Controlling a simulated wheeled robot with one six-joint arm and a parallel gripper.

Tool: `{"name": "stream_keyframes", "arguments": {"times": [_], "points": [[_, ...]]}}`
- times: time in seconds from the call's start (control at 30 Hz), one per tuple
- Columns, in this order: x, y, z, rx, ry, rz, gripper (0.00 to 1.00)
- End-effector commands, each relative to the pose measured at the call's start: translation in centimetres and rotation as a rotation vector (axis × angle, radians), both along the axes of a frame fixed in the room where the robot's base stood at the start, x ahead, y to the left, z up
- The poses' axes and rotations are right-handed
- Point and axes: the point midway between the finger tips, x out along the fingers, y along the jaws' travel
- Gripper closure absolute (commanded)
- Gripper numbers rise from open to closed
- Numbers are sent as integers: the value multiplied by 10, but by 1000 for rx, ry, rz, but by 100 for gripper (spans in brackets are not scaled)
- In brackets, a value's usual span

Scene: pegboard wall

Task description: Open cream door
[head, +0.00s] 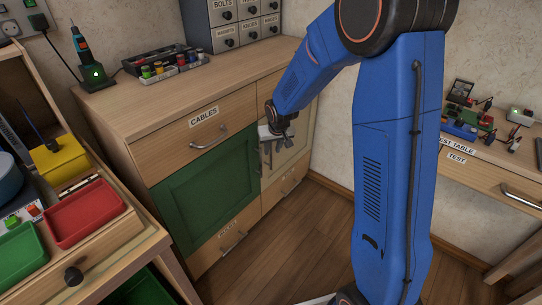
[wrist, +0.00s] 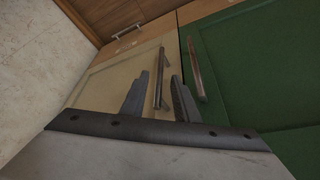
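The cream door (head: 303,118) is on the right half of the cabinet, beside the green door (head: 205,172), and looks shut. My gripper (head: 275,143) is in front of it, near its left edge, and hides part of it. In the wrist view the cream door (wrist: 107,83) fills the middle, with its dark bar handle (wrist: 159,78) showing between the two fingers of my gripper (wrist: 158,97). The fingers are apart, one on each side of the handle. I cannot tell whether they touch it. The green door's handle (wrist: 195,69) is just to the right of the fingers.
A drawer labelled CABLES (head: 205,124) is above the green door, and lower drawers (head: 225,238) are below the doors. A workbench with a red tray (head: 85,212) stands at left, a test table (head: 480,165) at right. Wooden floor (head: 300,245) is clear before the cabinet.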

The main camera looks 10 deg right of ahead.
Motion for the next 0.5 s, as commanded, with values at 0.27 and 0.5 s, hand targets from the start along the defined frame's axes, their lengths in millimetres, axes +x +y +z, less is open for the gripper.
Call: {"name": "stream_keyframes", "arguments": {"times": [0.27,0.5], "points": [[15,0,-37,0,2,0,72],[21,1,-52,0,1,1,72]]}}
